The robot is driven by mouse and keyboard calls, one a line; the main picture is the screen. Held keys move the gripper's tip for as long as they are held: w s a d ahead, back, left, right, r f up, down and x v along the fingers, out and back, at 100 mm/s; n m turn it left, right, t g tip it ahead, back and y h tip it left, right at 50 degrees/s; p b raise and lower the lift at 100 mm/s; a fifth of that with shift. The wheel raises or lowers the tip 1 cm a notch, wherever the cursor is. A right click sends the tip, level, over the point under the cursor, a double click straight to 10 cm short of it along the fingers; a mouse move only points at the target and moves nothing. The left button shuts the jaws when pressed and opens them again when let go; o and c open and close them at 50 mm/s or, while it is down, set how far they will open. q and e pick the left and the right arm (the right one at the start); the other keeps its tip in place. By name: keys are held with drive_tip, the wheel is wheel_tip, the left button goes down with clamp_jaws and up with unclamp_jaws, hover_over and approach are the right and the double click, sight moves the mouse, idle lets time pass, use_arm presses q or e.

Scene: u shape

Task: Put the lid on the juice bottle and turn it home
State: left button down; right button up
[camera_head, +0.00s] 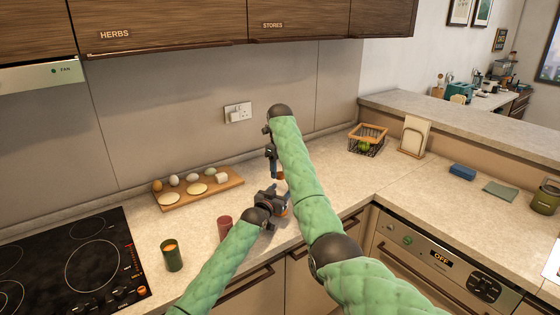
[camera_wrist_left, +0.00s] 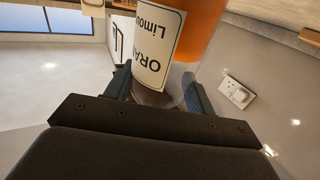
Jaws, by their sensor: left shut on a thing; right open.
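The juice bottle (camera_wrist_left: 203,32) fills the middle of the left wrist view, with orange juice and a white printed label. My left gripper (camera_wrist_left: 158,92) is shut on it, a finger on either side. In the head view my left gripper (camera_head: 277,204) is low over the counter, and only a little orange of the bottle (camera_head: 285,210) shows by it. My right gripper (camera_head: 273,160) is open and points down just above the left one, partly hidden by my right arm. A small orange patch shows just below it. I cannot make out the lid in either view.
A wooden board (camera_head: 222,190) with eggs is behind. The black hob (camera_head: 75,262) is at left. A wire basket (camera_head: 367,141) and holder (camera_head: 413,137) stand right; counter between is clear.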

wheel_tip(320, 180, up, 4)
drive_tip(key=shift+a+r, duration=0.1)
drive_tip(key=shift+r, duration=0.15)
use_arm(q)
drive_tip(key=shift+a, duration=0.1)
use_arm(e)
drive_tip(key=shift+w+r, duration=0.2)
drive_tip(key=shift+r, duration=0.5)
drive_tip(key=shift+s+r, duration=0.1)
drive_tip(key=shift+r, duration=0.2)
use_arm(q)
drive_tip(key=shift+c, duration=2.2)
unclamp_jaws()
